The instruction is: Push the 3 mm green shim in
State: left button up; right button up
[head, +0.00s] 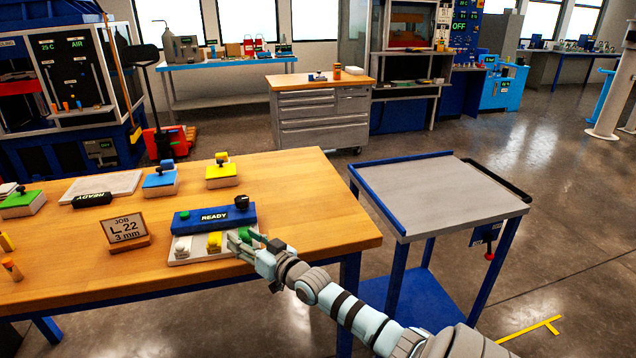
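A small green piece (246,233), which looks like the green shim, sits at the right end of a pale grey base (198,255) on the wooden table. My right gripper (241,244) is right at this green piece and partly covers it. I cannot tell whether its fingers touch the piece or how far apart they are. A yellow piece (214,241) and a white piece (182,247) sit on the same base, to the left. A blue box (190,223) marked READY, with a black knob, stands behind them. A sign (126,229) reads "JOB L 22 3 mm". My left gripper is not in view.
Blocks with green (21,199), blue (159,179) and yellow (222,171) tops and knobs stand farther back on the table (310,205). A grey-topped cart (440,195) stands to the right, its top empty. The table's right part is clear.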

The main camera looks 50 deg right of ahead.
jog(key=s+p, duration=0.1)
jog(key=p, duration=0.2)
jog(key=s+r+p, duration=0.1)
jog(key=s+p, duration=0.1)
jog(key=p, duration=0.1)
jog(key=shift+a+r+p, duration=0.1)
jog(key=shift+a+p, duration=0.05)
jog(key=shift+p, duration=0.2)
jog(key=s+p, duration=0.4)
jog(key=s, duration=0.7)
jog(key=s+f+g+b, duration=0.2)
jog(key=s+f+g, duration=0.1)
jog(key=f, duration=0.8)
jog(key=s+a+f+g+h+b, duration=0.1)
jog(key=s+f, duration=0.4)
jog(key=f, duration=0.7)
jog(key=shift+a+f+n+g+b, duration=0.25)
jog(key=shift+n+g+b, duration=0.2)
jog(key=shift+g, duration=0.75)
jog(key=shift+s, duration=0.1)
